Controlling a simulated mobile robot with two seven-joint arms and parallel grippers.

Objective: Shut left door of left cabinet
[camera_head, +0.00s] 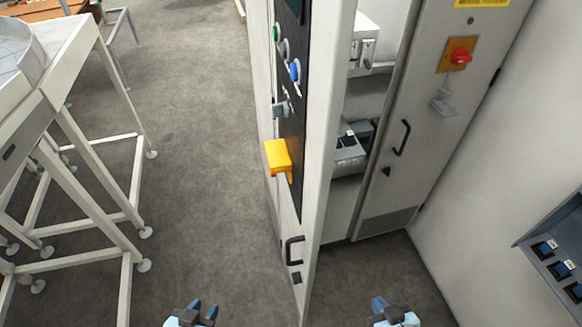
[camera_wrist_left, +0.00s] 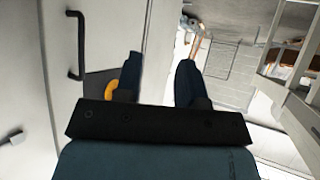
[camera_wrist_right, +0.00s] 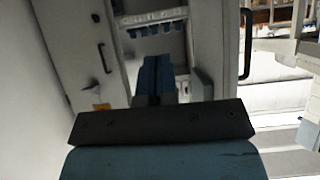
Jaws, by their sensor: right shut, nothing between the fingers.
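The cabinet stands open at centre right in the head view. Its left door (camera_head: 323,130) swings out toward me, with buttons, a yellow block (camera_head: 278,155) and a black handle (camera_head: 293,250) on its left-hand face. The right door (camera_head: 424,95) is also open and carries a red switch and a black handle (camera_head: 401,138). My left gripper (camera_head: 203,306) is open and empty, low and left of the left door. Its fingers stand apart in the left wrist view (camera_wrist_left: 158,75). My right gripper (camera_head: 379,304) is shut and empty, right of the left door; its fingers meet in the right wrist view (camera_wrist_right: 158,76).
Grey devices (camera_head: 349,148) sit on the cabinet shelves. A white metal frame (camera_head: 70,130) stands at left. A pale wall or panel (camera_head: 465,185) and a box with blue buttons (camera_head: 560,250) are at right. Floor (camera_head: 200,130) between frame and cabinet is clear.

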